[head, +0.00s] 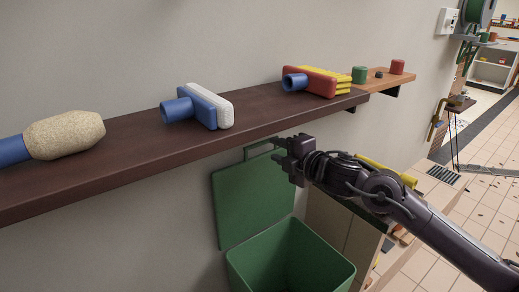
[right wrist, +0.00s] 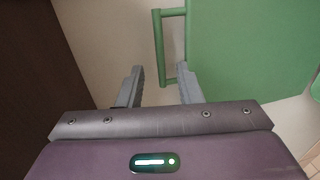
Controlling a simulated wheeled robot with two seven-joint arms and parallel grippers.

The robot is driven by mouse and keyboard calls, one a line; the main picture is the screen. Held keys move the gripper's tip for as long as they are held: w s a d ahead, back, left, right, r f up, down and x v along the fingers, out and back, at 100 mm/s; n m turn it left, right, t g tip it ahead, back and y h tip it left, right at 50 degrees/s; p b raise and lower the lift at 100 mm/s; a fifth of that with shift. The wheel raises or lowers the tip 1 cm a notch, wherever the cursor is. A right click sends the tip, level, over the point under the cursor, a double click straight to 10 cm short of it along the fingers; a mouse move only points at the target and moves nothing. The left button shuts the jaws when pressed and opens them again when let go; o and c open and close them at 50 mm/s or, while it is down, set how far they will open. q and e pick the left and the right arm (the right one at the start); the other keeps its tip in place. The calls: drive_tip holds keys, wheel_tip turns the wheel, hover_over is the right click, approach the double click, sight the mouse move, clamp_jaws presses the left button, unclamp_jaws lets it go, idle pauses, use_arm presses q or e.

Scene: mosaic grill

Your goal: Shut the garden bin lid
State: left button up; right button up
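The green garden bin (head: 290,262) stands below the shelf with its top open. Its green lid (head: 250,200) stands raised against the wall, behind the opening. A green bar handle (head: 258,147) sits on the lid's upper edge; in the right wrist view the handle (right wrist: 160,48) shows beside the lid (right wrist: 240,50). My right gripper (head: 279,151) is at the lid's top edge, close to the handle. In the right wrist view my right gripper (right wrist: 159,80) has its fingers apart, and the handle's near end appears between the fingertips; I cannot tell whether they touch. My left gripper is out of view.
A dark wall shelf (head: 140,140) runs just above the lid, carrying a blue-handled roller (head: 65,135), a white-and-blue brush (head: 205,105) and a red-and-yellow brush (head: 315,82). A wooden cabinet (head: 335,228) stands right of the bin. Tiled floor lies open at far right.

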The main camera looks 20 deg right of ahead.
sight(263, 144)
drive_tip(key=x, duration=0.6)
clamp_jaws()
